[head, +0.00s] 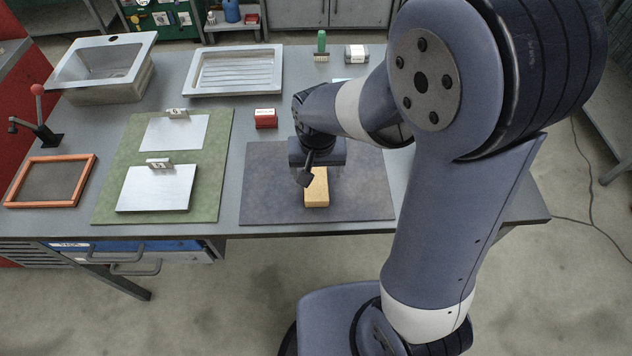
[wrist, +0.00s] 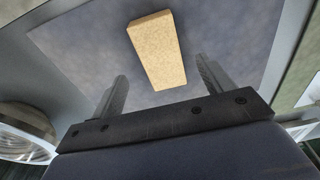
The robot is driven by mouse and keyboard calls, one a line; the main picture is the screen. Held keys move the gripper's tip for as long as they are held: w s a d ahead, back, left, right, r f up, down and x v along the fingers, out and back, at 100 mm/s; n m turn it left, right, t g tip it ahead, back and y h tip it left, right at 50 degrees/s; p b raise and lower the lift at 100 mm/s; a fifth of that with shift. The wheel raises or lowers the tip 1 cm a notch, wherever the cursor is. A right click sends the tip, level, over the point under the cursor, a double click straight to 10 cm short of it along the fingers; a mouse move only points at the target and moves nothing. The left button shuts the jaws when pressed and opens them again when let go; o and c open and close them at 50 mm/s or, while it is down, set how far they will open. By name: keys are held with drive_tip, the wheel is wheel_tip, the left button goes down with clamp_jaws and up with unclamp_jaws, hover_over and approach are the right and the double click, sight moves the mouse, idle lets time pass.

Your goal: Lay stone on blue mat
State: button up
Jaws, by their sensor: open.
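The stone is a tan rectangular block (head: 317,190) that lies on the dark blue-grey mat (head: 270,190) at the front middle of the table. In the wrist view the stone (wrist: 158,50) lies on the mat (wrist: 85,55), beyond my fingers. My gripper (head: 306,178) is over the mat, close to the stone's far end in the head view. The far end of the stone is partly hidden by my gripper in the head view.
A green mat (head: 222,165) with two metal plates lies left of the blue mat. A red block (head: 265,118) stands behind. A sink basin (head: 105,65), a ribbed tray (head: 235,70), a green-handled brush (head: 321,45) and an orange frame (head: 50,181) are farther around the table.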

sight(316, 181)
drive_tip(key=shift+w+f, duration=0.2)
drive_tip(key=shift+f, duration=1.2)
drive_tip(key=shift+w+f, duration=0.2)
drive_tip(key=shift+f, duration=1.15)
drive_tip(key=shift+a+r, duration=0.1)
drive_tip(key=c, duration=1.5)
